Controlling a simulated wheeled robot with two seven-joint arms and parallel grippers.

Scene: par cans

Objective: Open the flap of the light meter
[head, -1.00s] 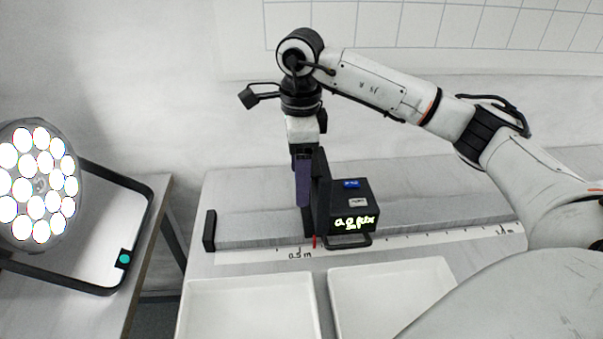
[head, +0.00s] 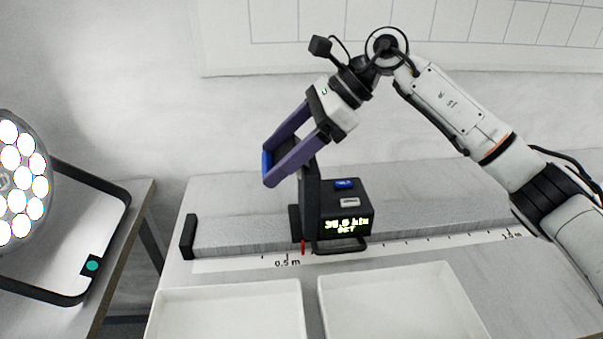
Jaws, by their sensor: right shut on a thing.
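The light meter (head: 357,199) is a black box with a lit yellow-green display, standing on the grey rail. Its dark flap (head: 310,205) stands up at the box's left side, and its upper part runs behind and between the purple fingers. My right gripper (head: 268,167) comes down from the upper right, tilted toward the lower left. Its fingers are shut on the flap, with a blue piece showing between the tips. The near finger hides part of the flap. My left gripper is out of view.
A blue button (head: 344,184) and a pale button (head: 350,202) are on top of the meter. A black end stop (head: 188,237) closes the rail's left end. Two white trays (head: 228,289) (head: 335,279) stand in front. A lit par can (head: 22,180) is at far left.

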